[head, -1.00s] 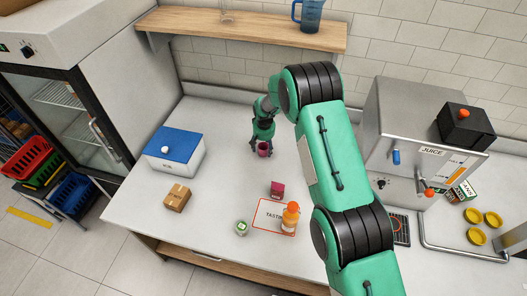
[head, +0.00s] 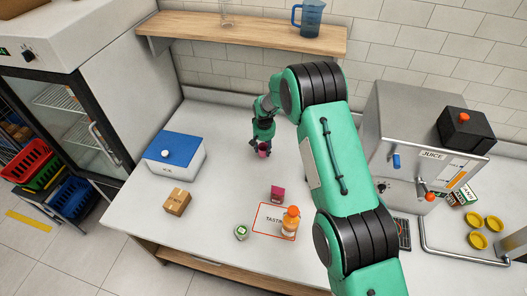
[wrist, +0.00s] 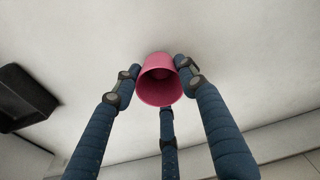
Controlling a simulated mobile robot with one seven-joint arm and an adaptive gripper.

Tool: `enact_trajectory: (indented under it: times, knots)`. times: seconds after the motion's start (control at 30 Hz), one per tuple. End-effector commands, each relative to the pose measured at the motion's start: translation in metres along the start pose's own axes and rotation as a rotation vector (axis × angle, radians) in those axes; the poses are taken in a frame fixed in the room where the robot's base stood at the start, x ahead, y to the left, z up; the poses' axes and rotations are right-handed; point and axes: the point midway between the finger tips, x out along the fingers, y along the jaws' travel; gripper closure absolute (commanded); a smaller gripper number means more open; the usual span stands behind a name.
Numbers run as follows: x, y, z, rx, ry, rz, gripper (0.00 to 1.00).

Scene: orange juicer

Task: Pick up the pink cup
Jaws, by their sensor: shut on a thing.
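The pink cup (wrist: 160,85) is between the fingers of my gripper (wrist: 158,78) in the wrist view, with its open mouth facing the camera. The fingers press on it from both sides, and a third finger is below it in the picture.
A white box with a blue lid (head: 176,154) and a cardboard box (head: 177,202) stand to the left. The juicer (head: 410,140) is at the right.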

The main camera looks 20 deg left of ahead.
Motion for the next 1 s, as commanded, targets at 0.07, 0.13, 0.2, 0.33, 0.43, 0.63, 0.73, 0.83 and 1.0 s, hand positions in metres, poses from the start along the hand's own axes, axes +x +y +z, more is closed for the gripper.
enact_trajectory:
  times: [0.07,0.13,0.2,0.33,0.43,0.63,0.73,0.83,1.0]
  knots:
    - [-0.012,0.000,-0.003,0.000,0.004,-0.001,0.72]
    - [-0.012,0.001,0.008,0.000,-0.002,0.000,0.72]
    - [-0.015,0.002,0.017,0.000,0.000,0.000,0.72]
    - [-0.019,0.003,0.037,0.000,0.001,0.000,0.72]
    - [-0.023,0.005,0.054,0.000,0.000,0.000,0.72]
    - [-0.030,0.008,0.088,-0.001,0.000,0.000,0.72]
    - [-0.034,0.010,0.104,-0.001,0.001,0.000,0.72]
    - [-0.037,0.011,0.119,-0.001,0.001,0.000,0.72]
    - [-0.041,0.013,0.139,-0.001,0.000,0.000,0.72]
